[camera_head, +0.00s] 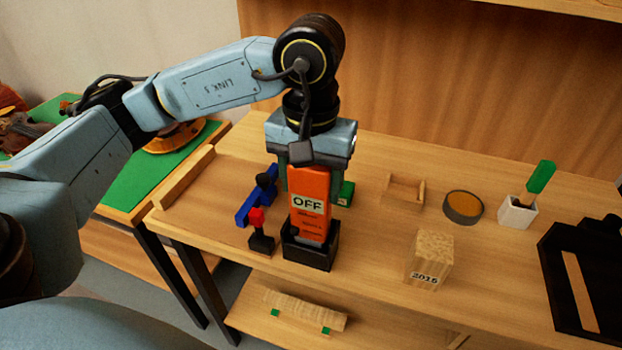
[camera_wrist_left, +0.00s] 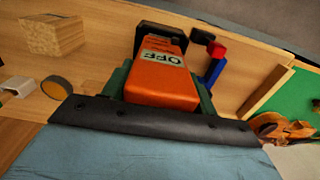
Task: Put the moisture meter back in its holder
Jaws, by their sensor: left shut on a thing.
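The moisture meter (camera_head: 309,205) is an orange block with a label reading OFF. It stands upright with its lower end in the black holder (camera_head: 311,250) on the bench. My left gripper (camera_head: 308,175) comes down from above and is shut on the meter's upper part. In the left wrist view the orange meter (camera_wrist_left: 163,80) sits between the green fingers, and part of the black holder (camera_wrist_left: 160,32) shows beyond it. I cannot tell whether the meter is fully seated. My right gripper is not in view.
To the right are a wood block marked 2015 (camera_head: 429,259), a round tin (camera_head: 463,207), a white cup (camera_head: 517,212) and a black frame (camera_head: 560,285).

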